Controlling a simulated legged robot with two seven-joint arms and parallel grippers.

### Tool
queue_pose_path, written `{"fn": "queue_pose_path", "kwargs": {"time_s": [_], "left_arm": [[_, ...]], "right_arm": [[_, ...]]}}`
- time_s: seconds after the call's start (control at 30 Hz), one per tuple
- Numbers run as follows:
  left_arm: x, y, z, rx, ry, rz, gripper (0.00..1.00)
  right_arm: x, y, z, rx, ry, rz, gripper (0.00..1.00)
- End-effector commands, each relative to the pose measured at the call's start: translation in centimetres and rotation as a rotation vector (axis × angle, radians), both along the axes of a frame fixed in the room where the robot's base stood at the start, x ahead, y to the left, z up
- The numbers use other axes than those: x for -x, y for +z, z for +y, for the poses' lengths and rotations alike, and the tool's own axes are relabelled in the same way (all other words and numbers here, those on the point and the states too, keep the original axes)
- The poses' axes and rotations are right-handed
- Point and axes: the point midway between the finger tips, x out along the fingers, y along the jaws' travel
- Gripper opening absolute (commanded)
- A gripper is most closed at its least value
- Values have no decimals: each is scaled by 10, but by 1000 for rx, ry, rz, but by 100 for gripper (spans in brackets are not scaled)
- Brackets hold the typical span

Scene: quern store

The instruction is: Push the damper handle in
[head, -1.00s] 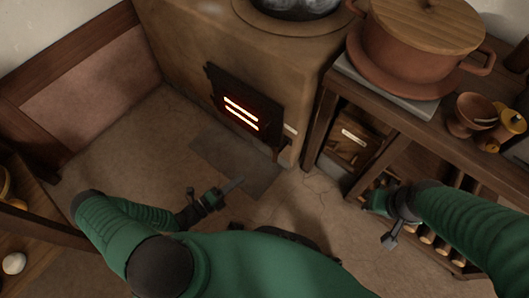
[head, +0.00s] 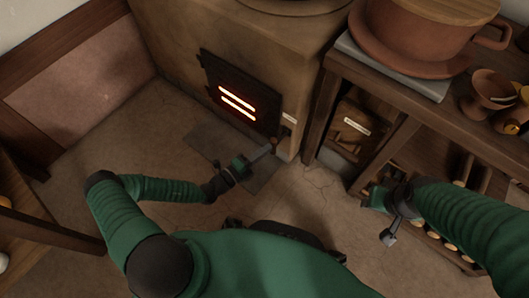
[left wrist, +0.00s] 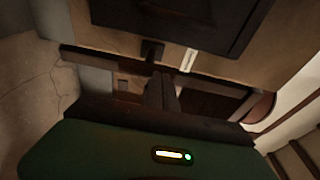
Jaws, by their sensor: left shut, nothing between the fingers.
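The damper handle (head: 274,142) is a small dark knob low on the right of the stove front, below a pale label (head: 289,118). It also shows in the left wrist view as a dark block (left wrist: 152,50) just beyond the fingertips. My left gripper (head: 268,149) is shut and empty, its tips right at the handle. I cannot tell whether they touch it. In the left wrist view the closed fingers (left wrist: 161,92) point toward the handle. My right gripper (head: 389,238) hangs over the floor at the right, away from the stove; its jaws are unclear.
The stove door (head: 240,95) with glowing slots is above and left of the handle. A wooden shelf unit (head: 318,125) stands close on the right, with a clay pot (head: 410,35) on top. A dark floor plate (head: 205,140) lies before the stove.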

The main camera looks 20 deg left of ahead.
Motion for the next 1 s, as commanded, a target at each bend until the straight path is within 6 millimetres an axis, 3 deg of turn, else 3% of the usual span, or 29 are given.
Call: {"fn": "queue_pose_path", "kwargs": {"time_s": [0.33, 0.67, 1.0], "left_arm": [[-3, 1, -1, -1, 0, -1, 0], [-43, 1, -16, -1, 0, 0, 0], [-46, 1, -16, -2, 3, 1, 0]], "right_arm": [[0, 1, 0, 0, 0, 0, 47], [0, 8, 0, 0, 0, 0, 47], [0, 7, 0, 0, 0, 0, 47]]}}
